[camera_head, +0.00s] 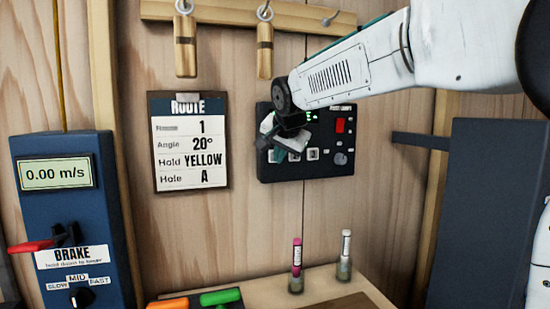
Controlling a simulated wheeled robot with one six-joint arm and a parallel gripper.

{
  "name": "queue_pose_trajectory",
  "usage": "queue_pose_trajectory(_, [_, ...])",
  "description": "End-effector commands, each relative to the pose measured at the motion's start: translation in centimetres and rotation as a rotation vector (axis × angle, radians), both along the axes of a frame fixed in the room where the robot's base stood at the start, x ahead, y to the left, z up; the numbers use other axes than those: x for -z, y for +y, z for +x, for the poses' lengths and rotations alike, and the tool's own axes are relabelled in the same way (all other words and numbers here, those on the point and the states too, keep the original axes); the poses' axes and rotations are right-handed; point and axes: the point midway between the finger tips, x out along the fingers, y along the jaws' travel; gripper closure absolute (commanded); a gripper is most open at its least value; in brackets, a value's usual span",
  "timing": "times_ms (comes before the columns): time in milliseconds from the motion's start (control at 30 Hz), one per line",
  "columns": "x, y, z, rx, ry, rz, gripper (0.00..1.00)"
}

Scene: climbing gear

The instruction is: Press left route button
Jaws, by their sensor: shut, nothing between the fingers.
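A black control panel (300,173) is mounted on the wooden wall in the middle of the view. It has a row of small square buttons (312,154) at its lower left, a red switch (339,125) and a grey knob (340,158) at its right. My gripper (268,141) is shut and empty, in front of the panel's left part. It covers the left end of the button row and part of the green display, so the leftmost button is largely hidden. I cannot tell whether the fingertips touch the panel.
A route card (190,143) hangs left of the panel, reading route 1, 20°, yellow, A. A blue brake box (70,200) with a red lever stands at far left. Two small bottles (297,270) (345,262) stand on a ledge below. Wooden pegs (186,45) hang above.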

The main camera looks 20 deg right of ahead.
Motion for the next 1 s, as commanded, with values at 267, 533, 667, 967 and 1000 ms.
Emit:
queue_pose_trajectory(267, [-0.06, -0.01, 0.19, 0.000, -0.001, 0.000, 1.00])
queue_pose_trajectory(533, [-0.07, -0.01, 0.33, 0.000, -0.001, 0.000, 1.00])
queue_pose_trajectory(667, [-0.08, -0.01, 0.48, 0.000, -0.001, 0.000, 1.00])
queue_pose_trajectory(967, [-0.04, -0.01, 0.85, 0.000, 0.000, 0.000, 1.00])
queue_pose_trajectory(1000, [-0.03, -0.01, 0.89, 0.000, 0.000, 0.000, 1.00])
